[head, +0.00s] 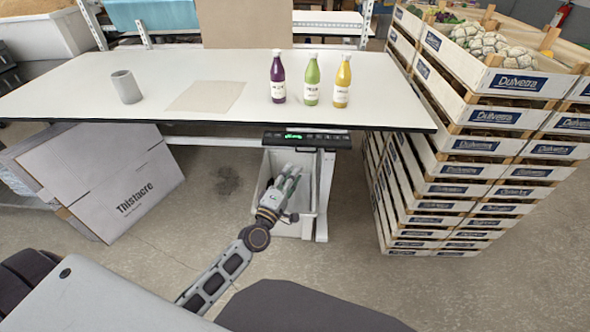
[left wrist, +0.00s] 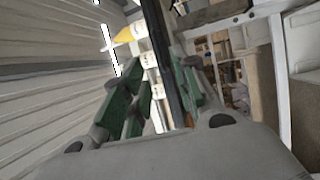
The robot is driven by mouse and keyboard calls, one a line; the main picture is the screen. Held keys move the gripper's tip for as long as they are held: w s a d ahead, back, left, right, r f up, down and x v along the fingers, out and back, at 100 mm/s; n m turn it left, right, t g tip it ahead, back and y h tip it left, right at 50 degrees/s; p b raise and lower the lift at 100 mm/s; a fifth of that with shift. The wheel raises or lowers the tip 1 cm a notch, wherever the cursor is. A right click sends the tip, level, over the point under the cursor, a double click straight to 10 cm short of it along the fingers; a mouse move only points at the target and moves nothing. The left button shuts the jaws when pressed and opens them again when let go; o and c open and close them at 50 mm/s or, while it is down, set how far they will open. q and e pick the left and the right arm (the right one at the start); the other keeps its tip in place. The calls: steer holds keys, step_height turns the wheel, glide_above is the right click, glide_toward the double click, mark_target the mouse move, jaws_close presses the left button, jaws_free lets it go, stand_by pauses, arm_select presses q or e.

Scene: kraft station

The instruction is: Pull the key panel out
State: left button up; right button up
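The key panel (head: 318,138) is a thin dark strip with a lit green display at its left end. It sits under the front edge of the white table, right of the middle. My left gripper (head: 288,176) is below and in front of the panel, pointing up towards the table, apart from the panel in the head view. In the left wrist view its green-padded fingers (left wrist: 160,100) stand apart with a gap between them, and I see nothing held. The panel cannot be made out clearly in the left wrist view. My right gripper is not in view.
The white table (head: 60,95) carries a grey cup (head: 126,87), a brown sheet (head: 206,96) and three bottles (head: 312,80). A light bin (head: 262,178) and a table leg (head: 325,195) are close to my left gripper. Stacked crates (head: 440,170) stand right, a cardboard box (head: 110,180) left.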

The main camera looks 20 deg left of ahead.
arm_select(q)
steer(key=shift+s+a+f, duration=0.1)
steer(key=shift+s, duration=0.55)
steer(key=shift+s+a+f, duration=0.1)
steer(key=shift+s, duration=0.55)
